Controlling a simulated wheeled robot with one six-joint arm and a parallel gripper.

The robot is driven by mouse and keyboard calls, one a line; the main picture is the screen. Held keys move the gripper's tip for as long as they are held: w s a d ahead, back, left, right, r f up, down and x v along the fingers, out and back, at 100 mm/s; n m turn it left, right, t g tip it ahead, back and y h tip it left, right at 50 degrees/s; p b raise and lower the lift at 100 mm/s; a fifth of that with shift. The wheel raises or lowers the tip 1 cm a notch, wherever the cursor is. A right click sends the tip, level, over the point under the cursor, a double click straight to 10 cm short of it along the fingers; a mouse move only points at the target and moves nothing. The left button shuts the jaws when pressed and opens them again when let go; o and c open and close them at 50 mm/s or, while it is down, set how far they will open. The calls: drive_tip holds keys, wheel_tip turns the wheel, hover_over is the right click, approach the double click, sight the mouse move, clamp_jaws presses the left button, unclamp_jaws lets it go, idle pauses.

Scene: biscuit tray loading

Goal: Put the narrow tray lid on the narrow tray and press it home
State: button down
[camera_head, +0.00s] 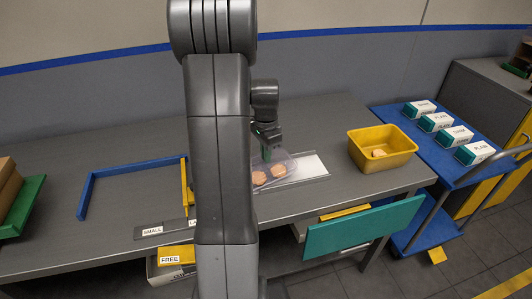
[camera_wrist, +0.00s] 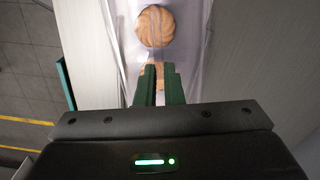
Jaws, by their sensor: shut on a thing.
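My gripper (camera_head: 266,153) is over the narrow tray at the table's middle, partly behind my own arm. Its green fingers (camera_wrist: 160,84) are shut on the narrow tray lid, which is clear and hard to make out. The narrow tray (camera_head: 291,176) is see-through and holds round brown biscuits (camera_head: 268,173). In the wrist view one biscuit (camera_wrist: 156,26) shows whole ahead of the fingers and another is partly hidden by them. Clear plastic (camera_wrist: 196,40) surrounds the biscuits. I cannot tell whether the lid touches the tray rim or sits level.
A white panel (camera_head: 313,166) lies right of the tray. A yellow bin (camera_head: 370,158) with a biscuit stands farther right. A blue bar frame (camera_head: 125,167) lies left. A blue trolley (camera_head: 398,113) carries several boxes. A teal panel (camera_head: 364,229) juts at the table's front.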

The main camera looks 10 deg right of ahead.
drive_tip(key=shift+f+b, duration=0.55)
drive_tip(key=shift+f, duration=0.3)
idle(0.3)
drive_tip(key=shift+s, duration=0.1)
drive_tip(key=c, duration=1.5)
unclamp_jaws()
wheel_tip(320, 180, up, 14)
